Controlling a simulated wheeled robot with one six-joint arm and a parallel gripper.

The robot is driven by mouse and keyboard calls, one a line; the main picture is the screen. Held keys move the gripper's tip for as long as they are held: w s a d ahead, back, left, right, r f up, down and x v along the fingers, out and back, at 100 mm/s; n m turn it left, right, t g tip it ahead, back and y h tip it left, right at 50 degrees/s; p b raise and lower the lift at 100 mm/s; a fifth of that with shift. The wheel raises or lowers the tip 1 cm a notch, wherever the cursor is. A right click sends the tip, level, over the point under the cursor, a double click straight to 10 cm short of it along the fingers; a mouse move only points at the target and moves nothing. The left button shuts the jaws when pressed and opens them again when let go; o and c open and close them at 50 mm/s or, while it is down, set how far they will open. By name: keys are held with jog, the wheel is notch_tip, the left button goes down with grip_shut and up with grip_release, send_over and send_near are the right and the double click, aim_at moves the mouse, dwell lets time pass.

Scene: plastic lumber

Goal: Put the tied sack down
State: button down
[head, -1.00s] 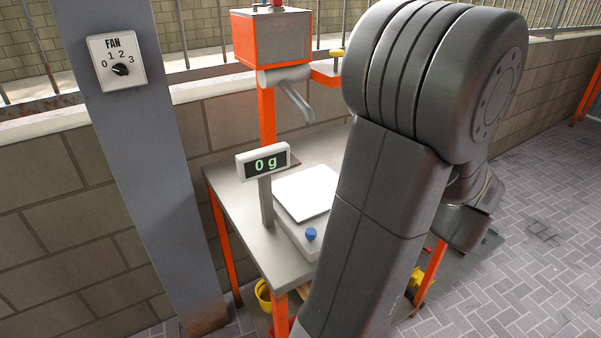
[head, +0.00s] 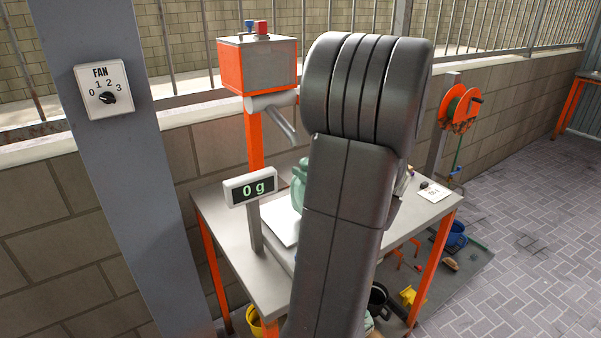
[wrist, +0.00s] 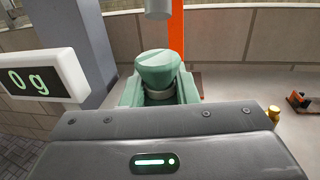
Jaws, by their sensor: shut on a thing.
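The green tied sack (head: 298,187) shows at the left edge of my arm in the head view, over or beside the pale scale plate (head: 281,224); most of it is hidden. In the wrist view, the sack's bunched top (wrist: 158,67) and tied neck stand upright just beyond my gripper (wrist: 160,100). My gripper is shut on the sack; its fingertips are not clearly seen, and my arm hides it in the head view. The scale display (head: 250,188) reads 0 g. Whether the sack's underside touches the plate is hidden.
The scale stands on a grey table (head: 219,212) with orange legs. An orange box with a spout (head: 258,65) rises behind it. A paper card (head: 433,192) lies at the table's right end. A grey post with a fan dial (head: 104,90) stands at left.

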jog(key=x, duration=0.2)
jog(key=shift+w+a+f, duration=0.1)
jog(key=shift+w+a, duration=0.15)
jog(key=shift+a, duration=0.05)
jog(key=shift+d+f, duration=0.1)
jog(key=shift+f, duration=0.5)
jog(key=shift+d, duration=0.1)
jog(key=shift+s, duration=0.1)
jog(key=shift+f, duration=0.3)
jog(key=c, duration=1.1)
grip_release()
jog(key=shift+r, duration=0.1)
